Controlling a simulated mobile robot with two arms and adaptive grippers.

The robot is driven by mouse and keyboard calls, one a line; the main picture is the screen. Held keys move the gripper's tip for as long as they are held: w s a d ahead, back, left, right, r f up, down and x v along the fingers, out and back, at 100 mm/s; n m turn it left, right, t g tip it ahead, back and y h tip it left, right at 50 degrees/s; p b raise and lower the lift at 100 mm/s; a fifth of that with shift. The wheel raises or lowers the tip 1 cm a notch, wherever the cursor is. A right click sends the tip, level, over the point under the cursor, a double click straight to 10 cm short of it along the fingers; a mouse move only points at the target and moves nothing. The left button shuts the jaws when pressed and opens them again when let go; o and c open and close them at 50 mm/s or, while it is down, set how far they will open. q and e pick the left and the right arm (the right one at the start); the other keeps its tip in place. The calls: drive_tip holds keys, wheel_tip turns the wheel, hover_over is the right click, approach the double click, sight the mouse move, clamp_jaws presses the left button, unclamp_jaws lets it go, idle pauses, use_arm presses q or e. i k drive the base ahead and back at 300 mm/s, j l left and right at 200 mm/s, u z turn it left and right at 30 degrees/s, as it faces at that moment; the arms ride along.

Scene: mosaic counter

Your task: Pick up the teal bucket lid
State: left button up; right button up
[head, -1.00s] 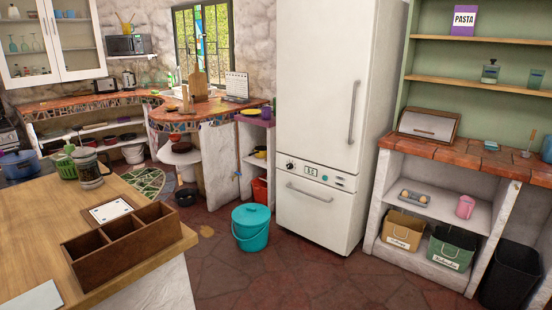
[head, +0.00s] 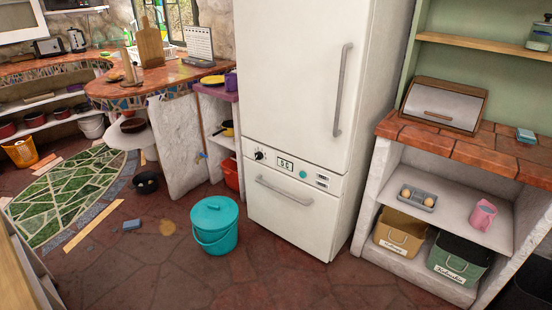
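The teal bucket lid (head: 214,212) sits on top of the teal bucket (head: 217,241), which stands upright on the stone floor left of the fridge. The lid is round, with a small knob at its middle. The bucket's handle hangs down at the front. Neither of my grippers shows in the head view.
A white fridge (head: 297,120) stands right of the bucket. The mosaic counter (head: 170,85) is behind it. A wooden table edge (head: 22,270) is at lower left. The floor before the bucket is clear.

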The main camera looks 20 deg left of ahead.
sight(216, 213)
drive_tip(key=i+j+u, duration=0.1)
drive_tip(key=i+u, duration=0.15)
drive_tip(key=i, duration=0.35)
drive_tip(key=i+u, duration=0.3)
drive_tip(key=i, duration=0.3)
